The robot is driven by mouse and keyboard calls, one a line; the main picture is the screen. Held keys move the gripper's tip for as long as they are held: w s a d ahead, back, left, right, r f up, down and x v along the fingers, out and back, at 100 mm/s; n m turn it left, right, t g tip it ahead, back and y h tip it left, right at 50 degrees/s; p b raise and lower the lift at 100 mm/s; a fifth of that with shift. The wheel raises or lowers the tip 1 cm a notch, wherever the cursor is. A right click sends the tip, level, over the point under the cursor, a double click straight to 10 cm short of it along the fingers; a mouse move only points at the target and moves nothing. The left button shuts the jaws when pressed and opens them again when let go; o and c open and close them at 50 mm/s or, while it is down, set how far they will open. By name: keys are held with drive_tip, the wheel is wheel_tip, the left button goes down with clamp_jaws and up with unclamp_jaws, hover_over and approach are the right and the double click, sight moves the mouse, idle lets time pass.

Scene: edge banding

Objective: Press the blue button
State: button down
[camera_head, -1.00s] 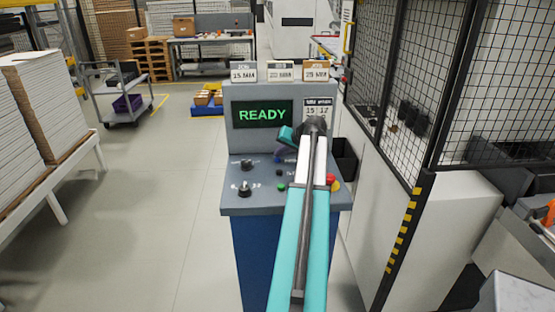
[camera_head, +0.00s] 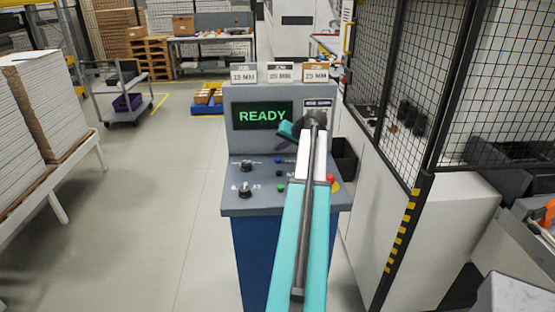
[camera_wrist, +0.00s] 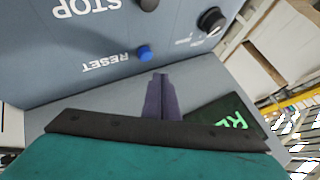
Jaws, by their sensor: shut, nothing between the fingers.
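The blue button (camera_wrist: 145,53) stands out from the grey panel beside the word RESET in the wrist view. It shows as a small blue spot on the console top (camera_head: 278,161) in the head view. My gripper (camera_wrist: 160,77) has its slim purple fingers together with nothing between them. The fingertips appear just below and right of the blue button in the wrist picture, apart from it. In the head view my gripper (camera_head: 281,148) is above the console's sloped top, just above the button in the picture. The green screen reads READY (camera_head: 262,115).
Two black knobs (camera_head: 246,166) sit left of the button. A black button (camera_head: 280,173), a green button (camera_head: 281,187) and a red button (camera_head: 330,178) are also on the console. A mesh fence (camera_head: 420,90) stands to the right. Open floor lies left.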

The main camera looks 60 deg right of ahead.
drive_tip(key=shift+r+p, duration=0.65)
drive_tip(key=shift+r, duration=0.95)
